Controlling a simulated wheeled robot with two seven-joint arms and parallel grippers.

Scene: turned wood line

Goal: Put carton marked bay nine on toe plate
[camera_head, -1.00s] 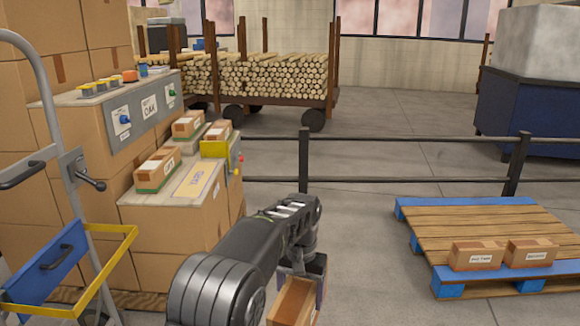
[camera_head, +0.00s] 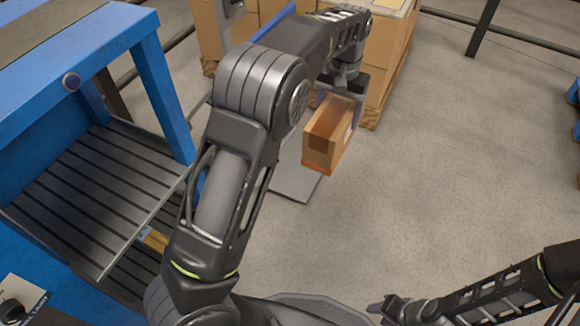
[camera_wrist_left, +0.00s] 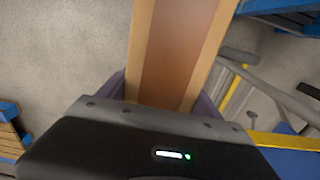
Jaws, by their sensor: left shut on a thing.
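My left gripper (camera_head: 340,98) is shut on a brown carton (camera_head: 330,137) with a tan rim, held in the air in the head view. The carton fills the top middle of the left wrist view (camera_wrist_left: 180,50), between the purple fingers. Its marking cannot be read here. The grey toe plate (camera_head: 295,183) lies low, behind and left of the carton, partly hidden by the carton and my left arm. The hand truck's grey and yellow frame (camera_wrist_left: 235,92) shows in the left wrist view. My right gripper (camera_head: 393,306) is at the bottom right, away from the carton; its jaws are unclear.
A blue machine with a slatted grey bed (camera_head: 95,185) stands at the left. Stacked cartons (camera_head: 385,60) stand behind the held carton. A black rail (camera_head: 482,28) runs at the top right. The floor right of the carton is clear.

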